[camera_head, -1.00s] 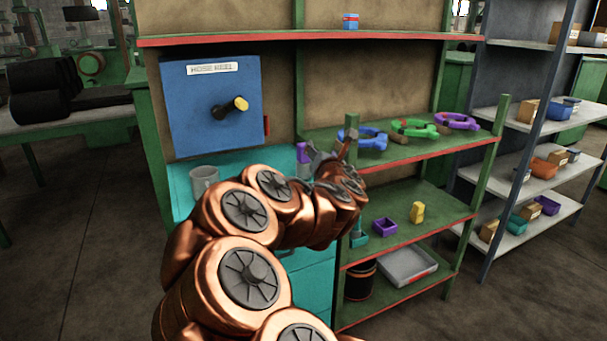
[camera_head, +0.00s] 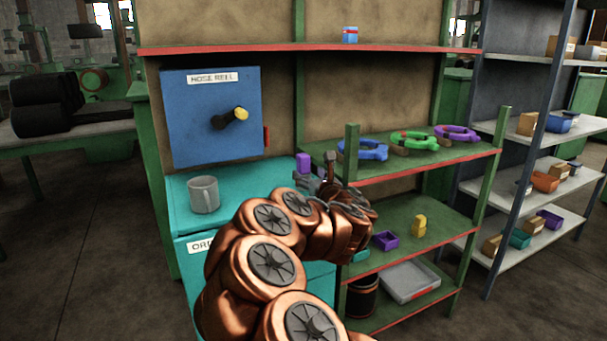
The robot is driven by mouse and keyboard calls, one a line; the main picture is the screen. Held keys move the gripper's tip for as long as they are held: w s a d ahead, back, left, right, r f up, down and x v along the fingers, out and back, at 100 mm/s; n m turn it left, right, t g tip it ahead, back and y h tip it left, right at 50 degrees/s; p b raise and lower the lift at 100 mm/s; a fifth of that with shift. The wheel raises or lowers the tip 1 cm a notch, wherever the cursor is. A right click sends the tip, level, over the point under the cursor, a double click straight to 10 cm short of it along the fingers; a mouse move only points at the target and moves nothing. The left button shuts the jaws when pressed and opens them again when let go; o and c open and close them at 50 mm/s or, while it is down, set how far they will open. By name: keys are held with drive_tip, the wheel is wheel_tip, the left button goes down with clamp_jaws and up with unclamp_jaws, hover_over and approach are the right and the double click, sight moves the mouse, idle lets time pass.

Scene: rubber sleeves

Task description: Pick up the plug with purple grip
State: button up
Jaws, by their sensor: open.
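A small purple block-shaped grip (camera_head: 303,162), which looks like the plug's grip, stands at the back right of the teal cabinet top (camera_head: 240,208). Its lower part is hidden behind my gripper. My gripper (camera_head: 320,174) is small in view, open, just to the right of and below the purple grip. I cannot tell whether its fingers touch the plug. My copper arm covers the front right of the cabinet top.
A grey mug (camera_head: 204,194) stands on the cabinet's left. A blue hose reel box (camera_head: 212,115) is above. A shelf post (camera_head: 351,153) rises close to my gripper.

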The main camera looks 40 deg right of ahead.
sight(306, 171)
drive_tip(key=shift+x, duration=2.2)
drive_tip(key=shift+r, duration=0.2)
drive_tip(key=shift+c, duration=0.2)
clamp_jaws()
